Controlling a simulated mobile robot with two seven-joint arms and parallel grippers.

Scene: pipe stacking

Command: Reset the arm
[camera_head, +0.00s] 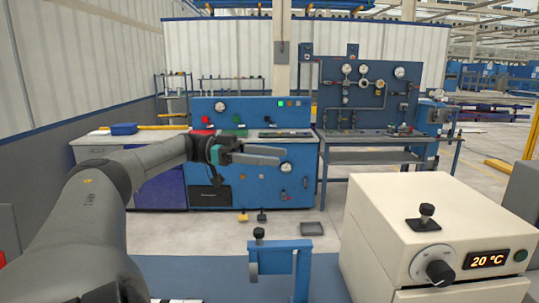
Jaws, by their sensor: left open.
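My left arm comes in from the left and reaches out over the blue work surface. Its left gripper (283,155) is open and empty, with its two long grey fingers pointing right. It is in the air, and the blue machine bench (236,185) shows behind it. My right gripper is not in view. No pipe is clearly seen in the head view.
A cream box (390,215) with a knob and a "20 °C" display stands at the lower right. A blue bracket (281,246) with a black knob stands at the front middle. A gauge panel (366,95) stands behind. Blue work surface (200,278) lies in front.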

